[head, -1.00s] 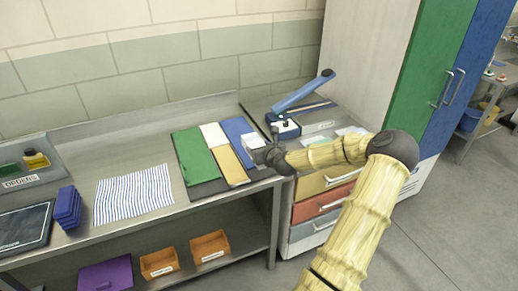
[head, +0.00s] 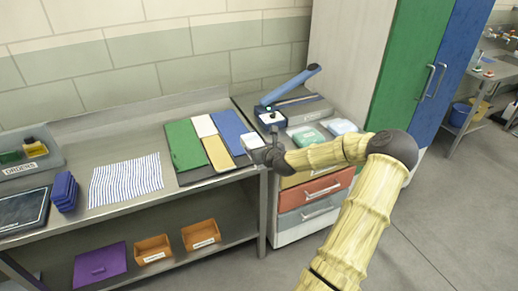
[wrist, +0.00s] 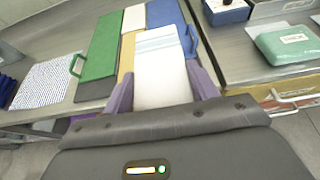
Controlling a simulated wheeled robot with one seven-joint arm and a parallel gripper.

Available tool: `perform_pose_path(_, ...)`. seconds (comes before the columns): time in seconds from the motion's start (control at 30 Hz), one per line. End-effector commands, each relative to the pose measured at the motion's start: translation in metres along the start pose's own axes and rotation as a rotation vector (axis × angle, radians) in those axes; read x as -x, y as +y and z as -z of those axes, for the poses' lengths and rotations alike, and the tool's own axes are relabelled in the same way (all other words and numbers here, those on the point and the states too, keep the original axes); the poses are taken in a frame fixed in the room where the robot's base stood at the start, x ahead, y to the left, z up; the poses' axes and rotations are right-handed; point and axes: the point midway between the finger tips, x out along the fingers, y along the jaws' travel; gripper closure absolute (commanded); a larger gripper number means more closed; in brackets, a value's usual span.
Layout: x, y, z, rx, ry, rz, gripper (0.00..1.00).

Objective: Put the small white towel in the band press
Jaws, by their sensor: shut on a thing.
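The small white towel (head: 251,140), folded flat with pale blue stripes, is held in my gripper (head: 259,150). In the wrist view the towel (wrist: 163,70) stretches forward between the purple fingers, which are shut on it. The towel is above the front right part of the table, apart from the press. What appears to be the band press (head: 270,119), with a blue base and a long raised blue lever, stands on the drawer cabinet beyond and slightly right of my gripper. Part of it shows at the top of the wrist view (wrist: 228,12).
A dark board with green (head: 185,144), white, tan and blue panels lies left of my gripper. A striped cloth (head: 125,180) and blue stack (head: 64,191) are farther left. A tall cabinet stands right.

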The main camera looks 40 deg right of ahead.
Motion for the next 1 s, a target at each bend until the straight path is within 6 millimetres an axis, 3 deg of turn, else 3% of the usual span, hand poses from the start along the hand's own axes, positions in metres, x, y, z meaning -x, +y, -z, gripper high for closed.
perform_pose_path(0.23, 0.005, 0.027, 0.017, 0.006, 0.001, -0.022, 0.66)
perform_pose_path(0.57, 0.016, 0.085, 0.053, 0.021, 0.003, -0.066, 0.66)
perform_pose_path(0.67, 0.022, 0.112, 0.07, 0.028, 0.004, -0.086, 0.66)
perform_pose_path(1.0, 0.049, 0.228, 0.147, 0.056, 0.006, -0.161, 0.66)
